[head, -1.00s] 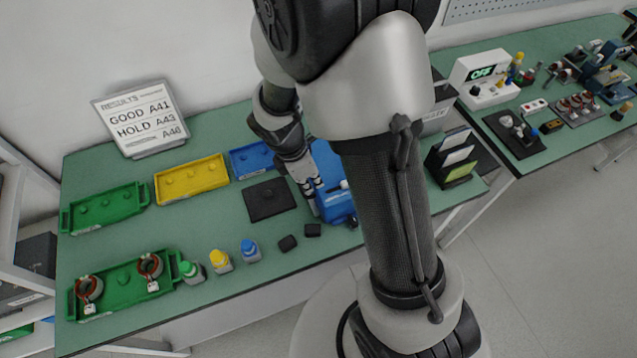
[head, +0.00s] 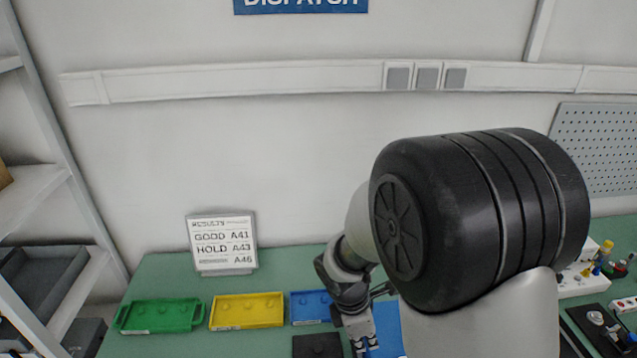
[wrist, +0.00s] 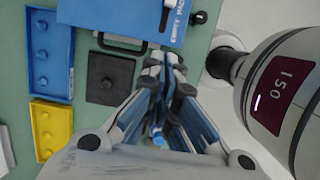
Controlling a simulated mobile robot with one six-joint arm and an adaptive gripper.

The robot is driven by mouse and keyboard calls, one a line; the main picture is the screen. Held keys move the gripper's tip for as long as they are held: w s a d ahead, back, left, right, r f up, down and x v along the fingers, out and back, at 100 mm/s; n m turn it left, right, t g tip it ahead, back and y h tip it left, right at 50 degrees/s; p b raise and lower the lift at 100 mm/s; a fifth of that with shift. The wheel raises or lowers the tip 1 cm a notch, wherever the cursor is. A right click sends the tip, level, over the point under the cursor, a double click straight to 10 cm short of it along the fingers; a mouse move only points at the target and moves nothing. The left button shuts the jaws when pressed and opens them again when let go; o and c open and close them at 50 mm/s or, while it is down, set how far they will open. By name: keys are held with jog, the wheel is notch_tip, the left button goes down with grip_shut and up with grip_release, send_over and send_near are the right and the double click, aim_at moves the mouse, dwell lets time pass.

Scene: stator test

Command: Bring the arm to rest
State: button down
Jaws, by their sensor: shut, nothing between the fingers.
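My gripper (wrist: 163,65) is shut and empty in the wrist view, above the bench. In the head view my gripper (head: 362,345) is at the bottom edge, partly cut off, with my large black and grey arm joint to its right. Near its fingertips in the wrist view is a blue box (wrist: 130,12) with white lettering. The box also shows in the head view (head: 388,330), partly hidden behind my arm. I cannot tell the exact gap between the fingertips and the box.
A dark square plate (head: 317,346) lies left of my gripper. Blue (head: 310,306), yellow (head: 246,311) and green (head: 160,315) trays line the bench behind it. A results sign (head: 222,243) stands against the wall. Shelving (head: 50,290) is at the left.

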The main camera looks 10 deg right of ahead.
jog(key=s+r+m+t+y+b, duration=0.2)
jog(key=s+r+m+t+b, duration=0.2)
jog(key=s+r+m, duration=1.2)
jog(key=shift+a+r+m+t+y, duration=0.2)
jog(key=shift+m+t+y, duration=0.15)
jog(key=shift+m, duration=0.55)
